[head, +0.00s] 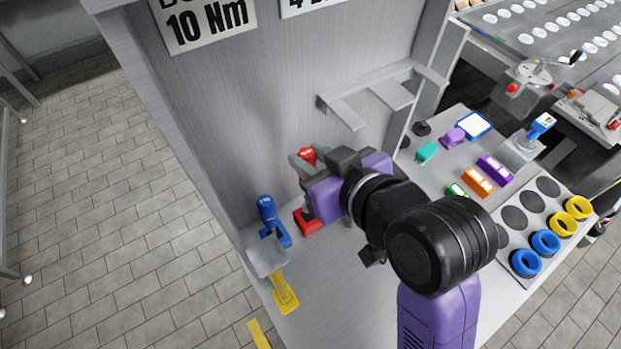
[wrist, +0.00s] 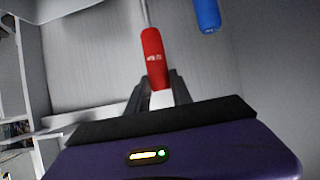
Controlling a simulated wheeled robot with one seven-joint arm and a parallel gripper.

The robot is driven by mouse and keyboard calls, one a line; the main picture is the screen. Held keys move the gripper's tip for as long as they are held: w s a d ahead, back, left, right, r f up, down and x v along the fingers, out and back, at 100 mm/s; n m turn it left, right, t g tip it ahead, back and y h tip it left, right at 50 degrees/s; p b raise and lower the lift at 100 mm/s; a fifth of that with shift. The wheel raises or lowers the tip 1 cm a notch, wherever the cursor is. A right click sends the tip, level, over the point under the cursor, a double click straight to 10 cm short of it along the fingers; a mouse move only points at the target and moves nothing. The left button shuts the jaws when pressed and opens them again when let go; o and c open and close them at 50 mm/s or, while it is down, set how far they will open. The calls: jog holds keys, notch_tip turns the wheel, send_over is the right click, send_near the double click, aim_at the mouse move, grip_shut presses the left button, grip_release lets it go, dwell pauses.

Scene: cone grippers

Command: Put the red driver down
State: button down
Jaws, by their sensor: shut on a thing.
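I cannot tell whether the foot touches the bench. In the wrist view the red driver (wrist: 154,55) stands between the fingers of my gripper (wrist: 160,88). A blue driver (head: 270,217) stands to its left, and its top (wrist: 207,14) also shows in the wrist view.
A grey bracket (head: 345,112) juts from the panel above. Coloured parts, including a purple one (head: 495,169), and a rack (head: 507,237) with yellow and blue rings are at right.

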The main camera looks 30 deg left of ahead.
jog(key=shift+f, duration=3.4)
jog(key=c, duration=1.1)
grip_release()
jog(key=shift+c, duration=0.2)
jog(key=b+v, duration=0.1)
jog(key=v, duration=1.1)
